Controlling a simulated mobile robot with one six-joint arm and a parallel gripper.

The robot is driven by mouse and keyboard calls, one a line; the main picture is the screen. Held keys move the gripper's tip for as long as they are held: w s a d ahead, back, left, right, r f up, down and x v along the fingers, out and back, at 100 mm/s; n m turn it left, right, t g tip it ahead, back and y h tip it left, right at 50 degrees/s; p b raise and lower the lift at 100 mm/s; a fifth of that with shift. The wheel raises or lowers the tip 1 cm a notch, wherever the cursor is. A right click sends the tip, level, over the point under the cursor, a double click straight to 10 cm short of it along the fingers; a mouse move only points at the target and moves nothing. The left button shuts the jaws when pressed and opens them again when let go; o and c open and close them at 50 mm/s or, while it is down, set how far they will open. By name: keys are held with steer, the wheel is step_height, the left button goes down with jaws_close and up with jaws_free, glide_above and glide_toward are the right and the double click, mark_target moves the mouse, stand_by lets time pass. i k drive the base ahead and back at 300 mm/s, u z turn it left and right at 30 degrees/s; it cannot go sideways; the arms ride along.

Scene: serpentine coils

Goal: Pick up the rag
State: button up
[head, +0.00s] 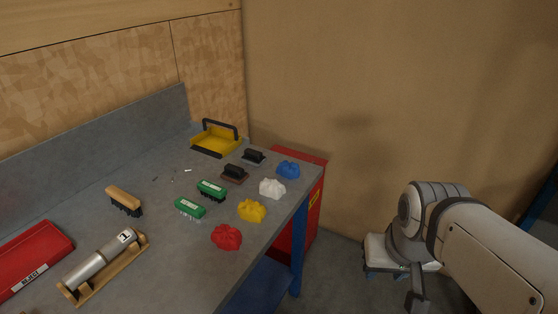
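Several crumpled, rag-like bundles lie in a row along the right edge of the grey workbench (163,243): a red one (226,237) nearest, then a yellow one (252,210), a white one (272,188) and a blue one (288,169) farthest. They do not touch each other. My gripper (417,294) hangs at the lower right, off the bench and well to the right of the bundles. Only part of it shows, and I cannot tell whether it is open or shut. I see nothing held in it.
Green brushes (190,208), a brown block (234,174), a black block (253,156) and a wooden brush (125,201) stand near the bundles. A yellow tray (216,140) is at the back. A metal cylinder (100,262) and red REJECT bin (34,256) are left. A red cabinet (312,213) stands beside the bench.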

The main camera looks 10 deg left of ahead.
mark_target(271, 188)
steer(key=i, duration=0.85)
steer(key=z, duration=0.05)
